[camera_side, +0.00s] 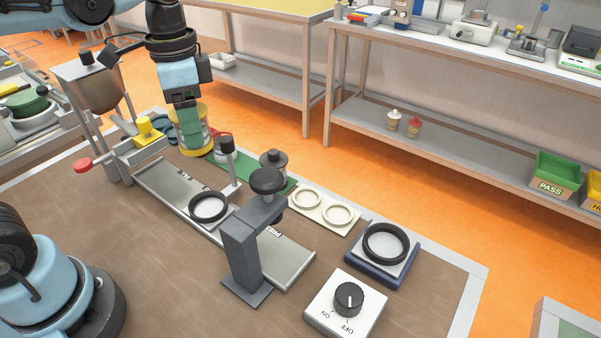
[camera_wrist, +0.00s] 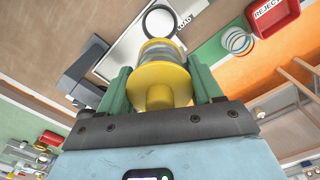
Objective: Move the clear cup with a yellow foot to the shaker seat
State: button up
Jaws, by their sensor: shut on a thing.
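The clear cup with yellow parts (camera_side: 201,134) is between the green fingers of my gripper (camera_side: 190,134), at the back left of the bench in the side view. In the wrist view my gripper (camera_wrist: 158,95) is shut on the cup, its wide yellow disc (camera_wrist: 160,77) nearest the camera and its clear body partly hidden beyond. I cannot tell whether its lower end touches anything. A navy base with a black ring (camera_side: 386,243), which looks like the shaker seat, stands empty at the right, well apart from the gripper.
A metal track (camera_side: 160,186) carries a black ring (camera_side: 208,208). A dark grey press post (camera_side: 243,250) stands over its right part. Other items are a cream two-ring plate (camera_side: 321,207), an ON/OFF knob box (camera_side: 346,303) and a red REJECT tray (camera_wrist: 272,14).

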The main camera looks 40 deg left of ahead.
jog(key=w+d+r+m, duration=0.1)
jog(key=w+d+m, duration=0.3)
jog(key=d, duration=0.5)
jog(key=w+d+r+m, duration=0.1)
jog(key=w+d, duration=0.6)
jog(key=d, duration=0.1)
jog(key=d+f+m, duration=0.2)
jog(key=d+m, duration=0.2)
jog(key=d, duration=1.1)
jog(key=shift+s+f, duration=0.1)
jog(key=shift+f, duration=5.55)
jog(key=shift+f, duration=1.25)
jog(key=o, duration=1.1)
jog(key=shift+o, duration=0.7)
